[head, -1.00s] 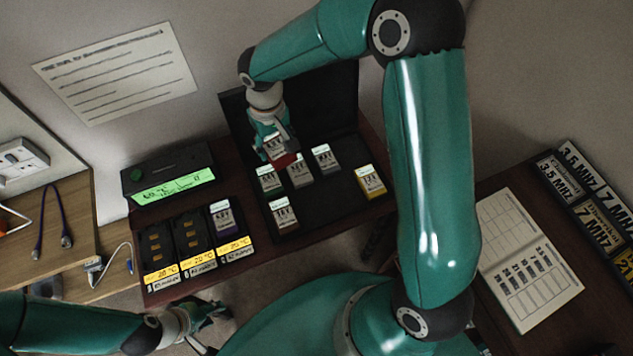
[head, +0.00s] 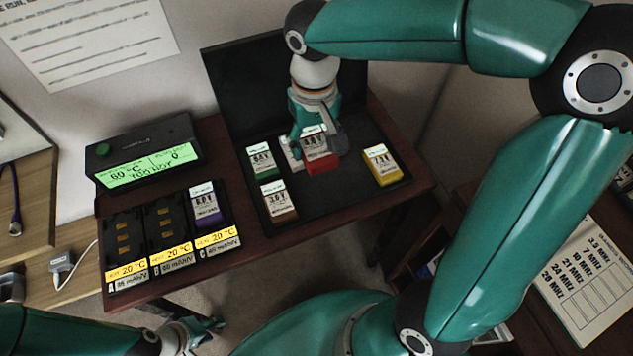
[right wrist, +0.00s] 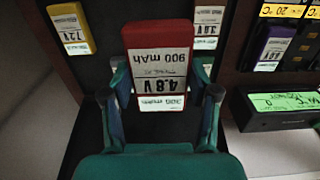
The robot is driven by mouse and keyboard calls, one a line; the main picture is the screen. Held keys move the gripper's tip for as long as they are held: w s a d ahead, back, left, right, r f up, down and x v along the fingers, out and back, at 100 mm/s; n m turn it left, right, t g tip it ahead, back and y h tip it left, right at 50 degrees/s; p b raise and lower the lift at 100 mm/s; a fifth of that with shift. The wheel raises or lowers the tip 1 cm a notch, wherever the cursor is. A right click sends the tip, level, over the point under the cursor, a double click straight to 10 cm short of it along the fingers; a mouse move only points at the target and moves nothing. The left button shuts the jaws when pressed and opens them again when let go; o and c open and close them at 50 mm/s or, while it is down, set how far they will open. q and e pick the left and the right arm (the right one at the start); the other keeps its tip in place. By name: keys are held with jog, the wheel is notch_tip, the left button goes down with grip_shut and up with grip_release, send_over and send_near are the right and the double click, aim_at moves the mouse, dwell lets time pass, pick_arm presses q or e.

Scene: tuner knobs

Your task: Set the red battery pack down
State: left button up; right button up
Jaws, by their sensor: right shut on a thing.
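My right gripper (head: 318,140) is shut on the red battery pack (head: 321,164), above the black open case (head: 345,197). In the right wrist view the red pack (right wrist: 158,38) sits between the two fingers (right wrist: 160,95), its label reading 4.8 V, 900 mAh. I cannot tell whether its underside touches the case floor. Green (head: 262,162), brown (head: 280,203) and yellow (head: 381,166) packs stand in the case. A pale-labelled pack (head: 292,156) is partly hidden behind the red one. My left gripper (head: 203,328) is low at the front, away from the packs; its opening is unclear.
A charger (head: 127,238) left of the case has two empty bays and one bay with a purple pack (head: 205,206). A box with a lit green display (head: 150,167) stands behind it. The case lid (head: 240,80) rises at the back. Case floor beside the yellow pack is clear.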

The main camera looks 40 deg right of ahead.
jog(key=b, duration=0.1)
send_over(315, 192)
notch_tip(315, 192, down, 11)
jog(key=shift+f, duration=0.1)
jog(key=shift+f+b, duration=0.3)
jog(key=shift+f, duration=1.7)
jog(key=shift+f, duration=0.1)
jog(key=o, duration=1.3)
jog(key=shift+c, duration=0.2)
